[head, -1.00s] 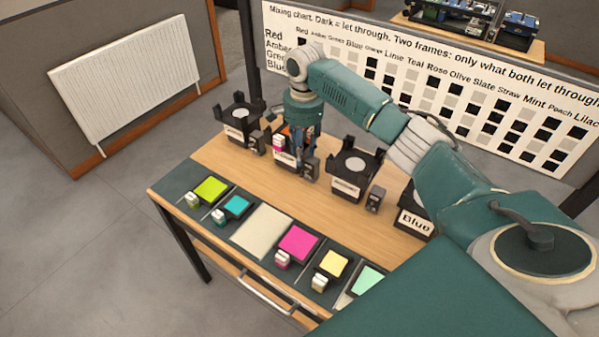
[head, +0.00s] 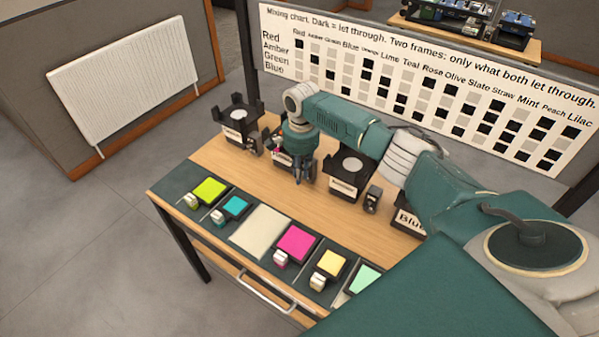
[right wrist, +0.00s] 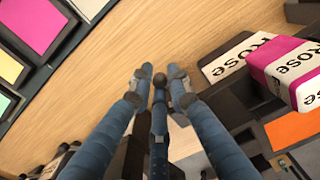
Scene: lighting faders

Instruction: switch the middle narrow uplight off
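Several black uplights line the table's back: a left one (head: 238,122), a second (head: 279,157) mostly behind my right gripper, a third (head: 350,176), and one labelled Blue (head: 408,221), partly hidden. I cannot tell which is the middle narrow one. Small dark fader boxes stand beside them, one right of the third uplight (head: 372,198). My right gripper (head: 302,180) is by the second uplight's front right; its fingers (right wrist: 160,80) look drawn together, empty, over bare wood. A pink-and-white Rose block (right wrist: 292,72) and orange patch (right wrist: 294,131) are to their right. My left gripper is out of view.
Coloured frames with white handles lie along the table's front, including lime (head: 209,189), teal (head: 235,205), pink (head: 298,243) and yellow (head: 331,263). A mixing chart (head: 440,95) stands behind the table. Bare wood (head: 262,187) lies between frames and uplights.

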